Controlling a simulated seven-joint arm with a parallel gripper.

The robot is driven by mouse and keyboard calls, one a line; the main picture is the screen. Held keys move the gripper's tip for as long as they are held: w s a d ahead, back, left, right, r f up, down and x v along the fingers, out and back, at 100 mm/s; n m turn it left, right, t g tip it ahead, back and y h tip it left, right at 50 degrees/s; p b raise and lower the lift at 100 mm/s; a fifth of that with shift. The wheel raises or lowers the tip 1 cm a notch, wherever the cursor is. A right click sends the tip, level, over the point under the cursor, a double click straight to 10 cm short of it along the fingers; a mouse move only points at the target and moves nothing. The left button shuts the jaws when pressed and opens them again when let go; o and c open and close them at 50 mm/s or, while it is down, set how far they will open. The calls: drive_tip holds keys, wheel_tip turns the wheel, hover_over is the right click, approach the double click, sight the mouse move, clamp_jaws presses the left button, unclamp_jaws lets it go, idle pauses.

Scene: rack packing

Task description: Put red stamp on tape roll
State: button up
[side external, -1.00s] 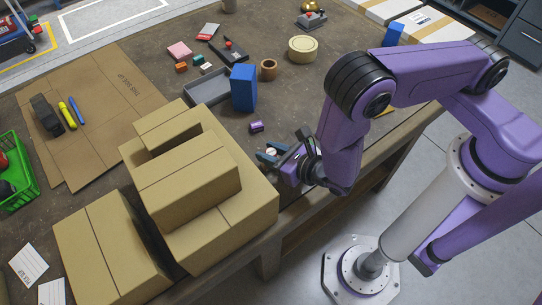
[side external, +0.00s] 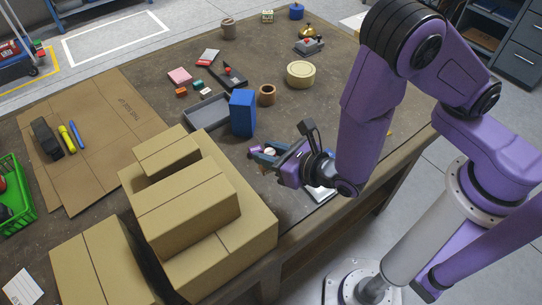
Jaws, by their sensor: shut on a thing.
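My gripper (side external: 262,155) is low over the table, right of the stacked cartons. Its fingers are shut at a small purple block (side external: 254,149); the fingers partly hide it, and I cannot tell whether it is clear of the table. A small red-topped piece (side external: 228,70) by a black flat item may be the red stamp, but it is too small to be sure. A brown tape roll (side external: 267,95) stands right of the blue box. A wider cream roll (side external: 300,74) lies behind it, with nothing on top.
Stacked cartons (side external: 190,195) rise close to the left of my gripper. A blue box (side external: 242,112) and a grey tray (side external: 206,113) stand behind it. A red-topped grey device (side external: 309,45) is farther back. Table right of the rolls is mostly clear.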

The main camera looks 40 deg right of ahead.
drive_tip(key=shift+w+d+r, duration=0.15)
drive_tip(key=shift+w+r, duration=0.1)
drive_tip(key=w+d+r+m+g+h, duration=0.1)
drive_tip(key=w+d+r+m+h, duration=0.3)
drive_tip(key=d, duration=0.7)
drive_tip(key=w+d+r+m+g+h, duration=0.1)
drive_tip(key=w+d+m+h, duration=0.4)
drive_tip(key=d, duration=0.6)
drive_tip(key=w+d+r+m+g+h, duration=0.1)
drive_tip(key=w+d+r+m+h, duration=0.25)
drive_tip(key=w+d, duration=0.55)
hover_over(301, 68)
drive_tip(key=shift+n, duration=0.35)
drive_tip(key=f, duration=0.9)
drive_tip(key=shift+s+a+f, duration=0.1)
drive_tip(key=shift+s+f, duration=0.15)
drive_tip(key=shift+s, duration=0.15)
drive_tip(key=shift+w+f, duration=0.15)
drive_tip(key=shift+f, duration=0.05)
drive_tip(key=shift+w+f, duration=0.15)
drive_tip(key=shift+f, duration=1.5)
